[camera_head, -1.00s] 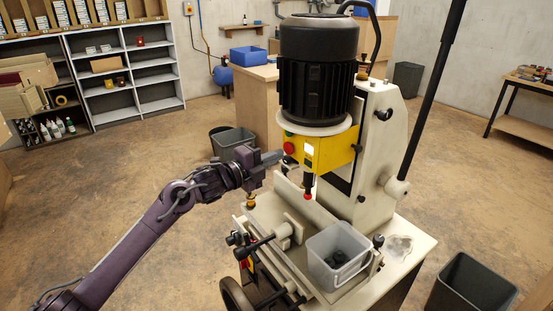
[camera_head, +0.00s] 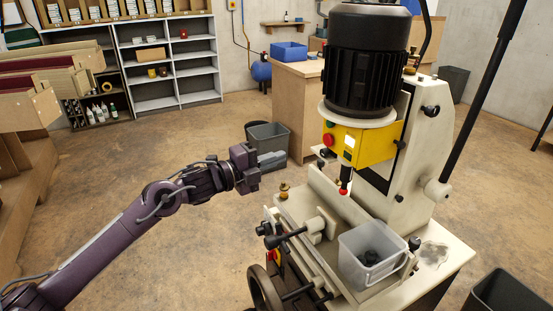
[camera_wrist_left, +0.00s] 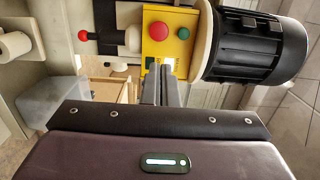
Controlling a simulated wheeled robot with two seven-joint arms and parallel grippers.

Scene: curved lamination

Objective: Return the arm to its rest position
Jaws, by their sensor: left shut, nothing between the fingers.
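My left arm comes in from the lower left of the head view. Its gripper (camera_head: 272,160) is shut and empty, held in the air left of the machine's yellow control box (camera_head: 357,145), apart from it. In the left wrist view the shut fingers (camera_wrist_left: 161,86) point toward the yellow box (camera_wrist_left: 169,38) with its red and green buttons, and the black motor (camera_wrist_left: 262,47) is at the right. My right gripper is not in view.
The machine (camera_head: 425,165) stands at the right, with a clear plastic bin (camera_head: 372,258) of dark parts on its table. A grey bin (camera_head: 268,138) stands on the floor behind the gripper. Shelves (camera_head: 168,65) line the back left. Open floor lies around my left arm.

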